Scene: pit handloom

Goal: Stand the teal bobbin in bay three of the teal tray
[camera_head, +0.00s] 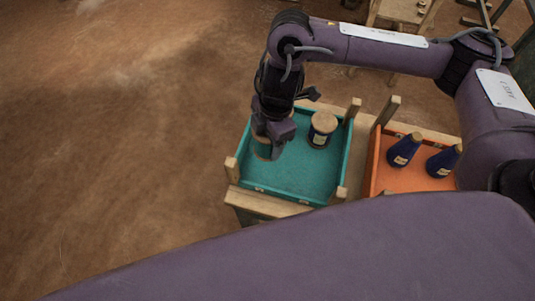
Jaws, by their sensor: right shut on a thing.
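The teal tray (297,187) sits on a wooden stand right of the middle of the head view. My right gripper (268,145) points down over the tray's left side. It is shut on what looks like the teal bobbin (264,153). Only tan wood and a little of its body show below the fingers, and the gripper hides the rest. I cannot tell whether it touches the tray floor. A dark blue bobbin (321,129) with a wide tan top stands in the tray, right of the gripper. Bay marks are not readable. My left gripper is not in view.
An orange tray (388,182) stands to the right, with two blue cone-shaped bobbins (404,150) in it. Wooden posts (354,107) rise at the teal tray's corners. Bare brown floor (120,150) fills the left. Wooden furniture (405,12) stands at the back.

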